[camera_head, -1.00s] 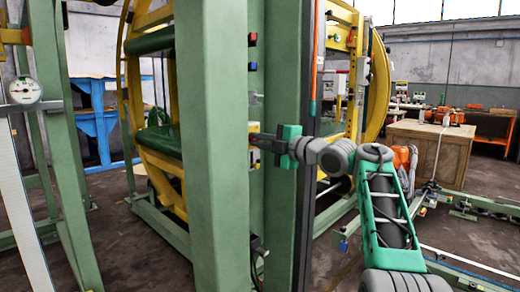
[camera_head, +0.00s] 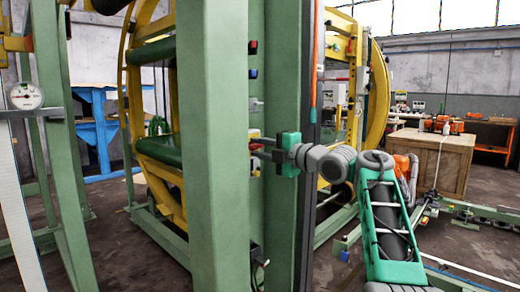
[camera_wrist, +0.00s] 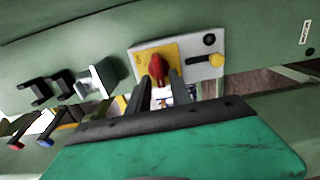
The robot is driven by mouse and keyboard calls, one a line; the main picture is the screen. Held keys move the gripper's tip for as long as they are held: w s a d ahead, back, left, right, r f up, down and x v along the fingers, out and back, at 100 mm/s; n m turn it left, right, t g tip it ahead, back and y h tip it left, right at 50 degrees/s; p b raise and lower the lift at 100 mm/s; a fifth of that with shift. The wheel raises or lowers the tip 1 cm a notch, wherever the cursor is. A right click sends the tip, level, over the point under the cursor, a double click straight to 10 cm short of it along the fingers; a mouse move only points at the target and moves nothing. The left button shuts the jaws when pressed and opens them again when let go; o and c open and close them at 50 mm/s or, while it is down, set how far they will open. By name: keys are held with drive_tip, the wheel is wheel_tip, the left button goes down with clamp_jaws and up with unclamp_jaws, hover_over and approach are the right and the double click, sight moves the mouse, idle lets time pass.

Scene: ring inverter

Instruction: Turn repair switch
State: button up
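The switch is a red knob (camera_wrist: 157,66) on a yellow plate, set in a pale panel (camera_wrist: 205,62) on a green machine beam, in the wrist view. My gripper (camera_wrist: 160,80) has its two dark fingers apart, pointing at the plate, with the lower part of the knob between the tips. I cannot tell whether they touch it. In the head view my gripper (camera_head: 256,147) reaches the green column from the right. The yellow plate (camera_head: 254,133) shows only as a small patch there, and the knob cannot be made out.
Beside the panel are dark and grey blocks (camera_wrist: 95,80) and levers with red and blue ends (camera_wrist: 45,143). A thick green post (camera_head: 215,150) stands left of my gripper. A wooden crate (camera_head: 430,160) stands right.

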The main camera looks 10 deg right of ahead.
drive_tip(key=shift+o, duration=0.5)
drive_tip(key=shift+s+d, duration=0.1)
drive_tip(key=v, duration=0.7)
drive_tip(key=shift+s, duration=0.2)
drive_tip(key=shift+d+f, duration=0.1)
drive_tip(key=shift+d, duration=0.15)
